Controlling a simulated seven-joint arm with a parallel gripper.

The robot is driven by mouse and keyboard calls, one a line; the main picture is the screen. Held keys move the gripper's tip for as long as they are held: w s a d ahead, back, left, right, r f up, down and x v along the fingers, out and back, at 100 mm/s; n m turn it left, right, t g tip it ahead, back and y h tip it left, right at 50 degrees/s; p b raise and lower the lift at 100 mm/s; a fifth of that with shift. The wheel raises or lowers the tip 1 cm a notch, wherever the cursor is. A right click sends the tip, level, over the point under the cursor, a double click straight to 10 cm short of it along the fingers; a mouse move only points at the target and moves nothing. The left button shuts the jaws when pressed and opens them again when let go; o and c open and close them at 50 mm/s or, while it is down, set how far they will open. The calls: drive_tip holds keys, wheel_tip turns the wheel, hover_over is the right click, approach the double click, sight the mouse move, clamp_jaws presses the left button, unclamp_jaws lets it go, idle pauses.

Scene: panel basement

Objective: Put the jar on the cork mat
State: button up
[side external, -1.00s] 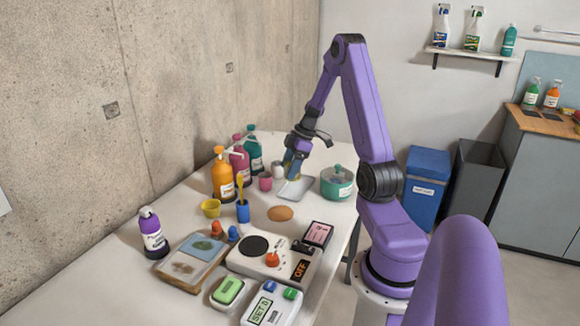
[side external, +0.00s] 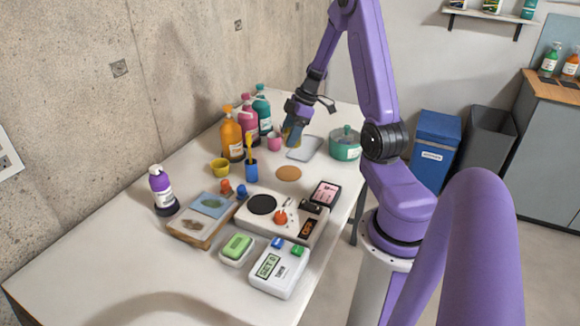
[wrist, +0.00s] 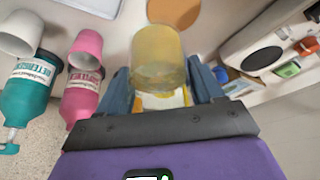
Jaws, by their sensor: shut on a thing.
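The jar (wrist: 158,58) is a yellowish, translucent cylinder between my two blue fingers in the wrist view. My gripper (wrist: 160,92) is shut on it. In the side view my gripper (side external: 293,130) points down at the far part of the table, beside the grey tray, and mostly hides the jar. I cannot tell how far the jar is above the table. The cork mat (side external: 288,173) is a bare brown disc in front of the tray. It also shows at the top of the wrist view (wrist: 175,11).
The grey tray (side external: 304,148) and green pot (side external: 345,143) are to the right. A pink cup (side external: 274,141) and several bottles, one orange (side external: 231,135), stand left. A blue cup (side external: 251,171) stands left of the mat. A hotplate unit (side external: 283,217) lies in front.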

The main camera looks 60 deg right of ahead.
drive_tip(key=shift+s+a+f, duration=0.1)
drive_tip(key=shift+a+f, duration=0.5)
drive_tip(key=shift+f, duration=0.7)
drive_tip(key=shift+s+a+f, duration=0.1)
drive_tip(key=shift+a+f, duration=0.5)
drive_tip(key=shift+f, duration=0.7)
drive_tip(key=shift+a+f, duration=0.6)
drive_tip(key=shift+f, duration=0.7)
drive_tip(key=shift+f, duration=0.1)
drive_tip(key=o, duration=1.2)
